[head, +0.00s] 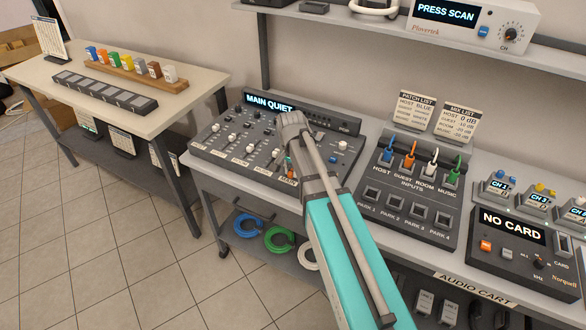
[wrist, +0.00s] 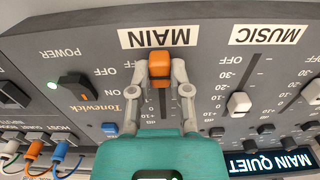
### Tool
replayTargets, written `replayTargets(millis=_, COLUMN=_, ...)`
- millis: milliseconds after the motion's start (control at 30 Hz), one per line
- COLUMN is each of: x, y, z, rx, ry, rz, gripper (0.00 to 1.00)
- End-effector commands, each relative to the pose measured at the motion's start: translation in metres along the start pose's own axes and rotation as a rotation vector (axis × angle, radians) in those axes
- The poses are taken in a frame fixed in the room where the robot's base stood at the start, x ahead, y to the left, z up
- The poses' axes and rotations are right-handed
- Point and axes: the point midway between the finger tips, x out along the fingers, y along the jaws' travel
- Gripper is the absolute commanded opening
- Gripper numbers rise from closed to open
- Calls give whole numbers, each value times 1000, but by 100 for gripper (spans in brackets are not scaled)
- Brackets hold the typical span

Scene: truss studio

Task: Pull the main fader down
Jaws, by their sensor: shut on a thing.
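The main fader's orange cap (wrist: 159,68) is between the two fingers of my gripper (wrist: 160,75) in the wrist view, which shows the panel upside down. The fingers are shut on it. The cap is at the OFF end of its slot, close to the MAIN label (wrist: 159,37). In the head view the mixer (head: 228,160) stands on the cart, and my arm covers part of it. The mixer's display (head: 270,102) reads MAIN QUIET.
The white music fader (wrist: 238,103) and the power switch (wrist: 75,88) are on either side of the main fader. A patch panel (head: 405,190) with coloured plugs stands right of the mixer. A shelf (head: 385,30) runs above the cart.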

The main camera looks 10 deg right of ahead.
Motion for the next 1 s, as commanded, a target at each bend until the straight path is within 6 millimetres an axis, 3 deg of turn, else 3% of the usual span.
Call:
replayTargets(millis=33, x=0, y=0, z=4, rx=-2, ry=-9, rz=0, gripper=0)
replayTargets(millis=67, x=0, y=0, z=4, rx=-2, ry=-10, rz=0, gripper=28)
replayTargets(millis=233, x=0, y=0, z=3, rx=-2, ry=-8, rz=0, gripper=60)
replayTargets(millis=733, x=0, y=0, z=-1, rx=-1, ry=-5, rz=0, gripper=60)
replayTargets(millis=1000, x=0, y=-1, z=-21, rx=-1, ry=-5, rz=0, gripper=60)
